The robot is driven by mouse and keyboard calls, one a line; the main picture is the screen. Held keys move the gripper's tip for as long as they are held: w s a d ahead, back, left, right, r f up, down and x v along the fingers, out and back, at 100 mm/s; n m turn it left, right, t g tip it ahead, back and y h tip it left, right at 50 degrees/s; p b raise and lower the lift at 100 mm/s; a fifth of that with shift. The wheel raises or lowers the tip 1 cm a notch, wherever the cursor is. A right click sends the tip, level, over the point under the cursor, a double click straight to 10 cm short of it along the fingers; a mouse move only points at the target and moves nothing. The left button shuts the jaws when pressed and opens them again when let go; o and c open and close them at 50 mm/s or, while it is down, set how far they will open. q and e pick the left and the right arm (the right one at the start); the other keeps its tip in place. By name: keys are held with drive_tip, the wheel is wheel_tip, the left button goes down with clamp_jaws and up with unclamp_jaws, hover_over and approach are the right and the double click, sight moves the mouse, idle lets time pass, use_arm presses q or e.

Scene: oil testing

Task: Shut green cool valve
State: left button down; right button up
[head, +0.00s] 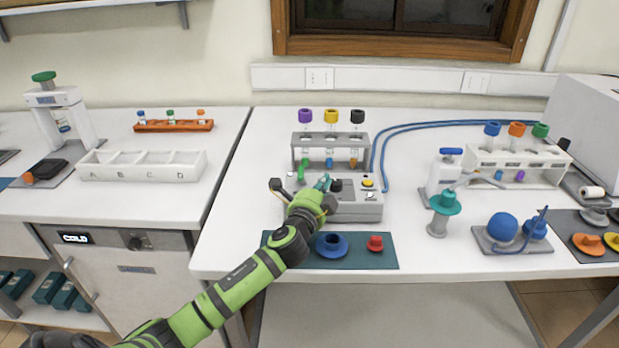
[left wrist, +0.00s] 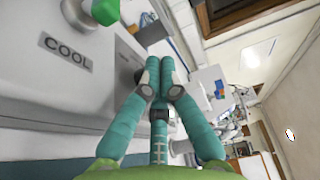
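The green valve handle (head: 303,172) stands on the white and grey device (head: 362,208) on the bench. In the left wrist view the green handle (left wrist: 105,12) is at the top left edge, partly cut off, near a plate marked COOL (left wrist: 67,52). My left gripper (head: 322,184) is over the left part of the device, just right of the handle and apart from it. Its teal fingers (left wrist: 163,72) converge with their tips together in the left wrist view, with nothing seen between them. My right gripper is in neither view.
A grey rack (head: 330,140) with purple, yellow and black-capped tubes stands behind the device. A dark mat (head: 385,260) with a blue ring (head: 332,246) and a red knob (head: 375,244) lies in front. A teal-topped stand (head: 444,205) is to the right.

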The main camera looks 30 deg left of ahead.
sight(301, 173)
use_arm(q)
drive_tip(key=shift+x, duration=0.8)
drive_tip(key=s+a+p, duration=0.1)
drive_tip(key=s+a, duration=0.1)
drive_tip(key=a, duration=0.1)
drive_tip(key=shift+s, duration=0.1)
drive_tip(key=shift+s+a, duration=0.15)
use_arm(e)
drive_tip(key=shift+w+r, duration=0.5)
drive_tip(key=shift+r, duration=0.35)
use_arm(q)
drive_tip(key=shift+s+a+m+h, duration=0.15)
drive_tip(key=shift+m+h, duration=0.35)
drive_tip(key=shift+h, duration=0.3)
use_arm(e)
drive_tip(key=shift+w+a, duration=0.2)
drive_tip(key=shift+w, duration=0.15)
